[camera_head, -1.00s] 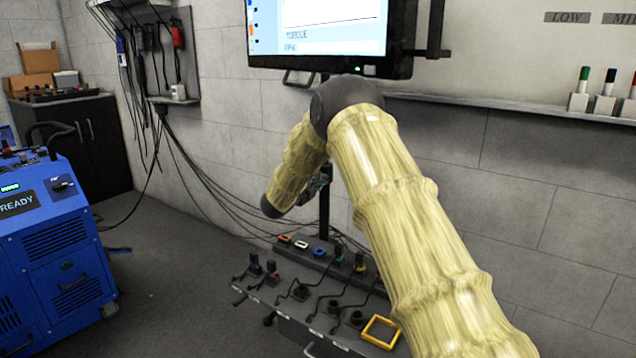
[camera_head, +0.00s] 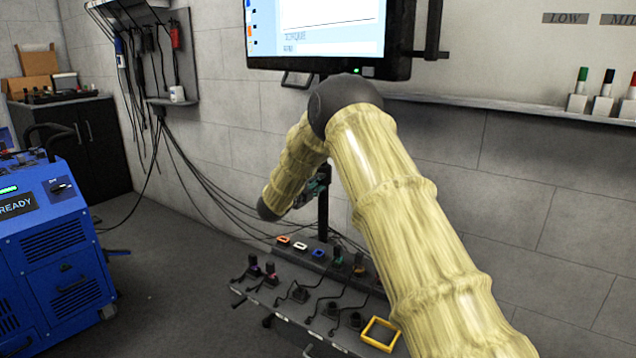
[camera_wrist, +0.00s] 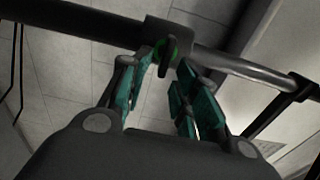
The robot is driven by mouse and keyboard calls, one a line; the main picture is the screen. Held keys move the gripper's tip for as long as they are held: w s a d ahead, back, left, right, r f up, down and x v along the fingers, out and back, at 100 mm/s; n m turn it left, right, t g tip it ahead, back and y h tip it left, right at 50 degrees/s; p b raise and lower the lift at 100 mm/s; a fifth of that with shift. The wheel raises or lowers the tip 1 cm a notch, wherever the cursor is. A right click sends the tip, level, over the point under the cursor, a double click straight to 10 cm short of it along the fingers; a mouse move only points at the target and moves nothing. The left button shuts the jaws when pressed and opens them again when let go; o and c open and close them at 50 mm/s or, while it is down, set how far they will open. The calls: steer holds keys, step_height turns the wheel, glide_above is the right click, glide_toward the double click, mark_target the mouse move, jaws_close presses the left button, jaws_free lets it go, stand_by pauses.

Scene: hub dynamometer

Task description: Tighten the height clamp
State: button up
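In the wrist view, the height clamp is a dark collar (camera_wrist: 157,32) around a dark post, with a small green-marked knob (camera_wrist: 166,54) projecting from it. My gripper (camera_wrist: 158,66) has teal-padded fingers spread on either side below the knob. The knob sits near and between the fingertips, and I see a gap between the pads. I cannot tell whether either finger touches the knob. In the head view, my gripper (camera_head: 314,188) is mostly hidden behind my arm, close to the upright black post (camera_head: 323,215) under the monitor. The clamp is not clear there.
The monitor (camera_head: 330,62) hangs above my arm. A bench panel (camera_head: 290,290) below carries several connectors, cables and a yellow square frame (camera_head: 380,333). A blue READY cabinet (camera_head: 60,240) stands at left. Open floor lies between it and the panel. A metal handle bar (camera_wrist: 250,70) crosses near my gripper.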

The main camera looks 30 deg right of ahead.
steer(key=v, duration=1)
steer(key=shift+s+a, duration=0.15)
steer(key=shift+a, duration=0.15)
steer(key=shift+r, duration=0.1)
